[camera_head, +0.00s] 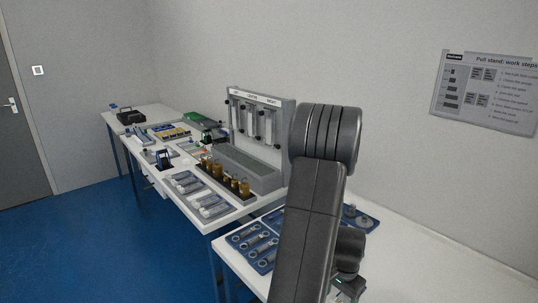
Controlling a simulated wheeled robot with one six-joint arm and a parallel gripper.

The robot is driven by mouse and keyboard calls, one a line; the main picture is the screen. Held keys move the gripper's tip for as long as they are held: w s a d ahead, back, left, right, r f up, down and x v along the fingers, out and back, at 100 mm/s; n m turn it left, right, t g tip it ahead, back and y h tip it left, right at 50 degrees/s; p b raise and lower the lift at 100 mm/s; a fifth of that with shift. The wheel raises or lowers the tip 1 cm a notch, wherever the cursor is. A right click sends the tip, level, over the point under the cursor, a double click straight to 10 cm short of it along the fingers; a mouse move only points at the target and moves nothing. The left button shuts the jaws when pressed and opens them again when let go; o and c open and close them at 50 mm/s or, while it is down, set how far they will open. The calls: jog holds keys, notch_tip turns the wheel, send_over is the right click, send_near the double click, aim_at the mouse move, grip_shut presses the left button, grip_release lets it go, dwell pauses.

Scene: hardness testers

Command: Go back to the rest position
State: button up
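My dark grey arm rises from the bottom middle of the head view, with its rounded joint at the top and a long link running down toward the near table (432,262). A smaller dark wrist part of mine shows low on the right side of that link. A small piece below it may be part of my gripper, but the link hides most of it. I cannot see the fingertips or whether they hold anything.
A grey tester stand (262,162) stands against the wall behind the arm. Brown bottles (228,180) and trays of parts (187,184) lie left of it. A blue tray (240,238) of ring-ended parts lies close beside my arm. The blue floor (95,245) at left is clear.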

jog(key=shift+r, duration=0.55)
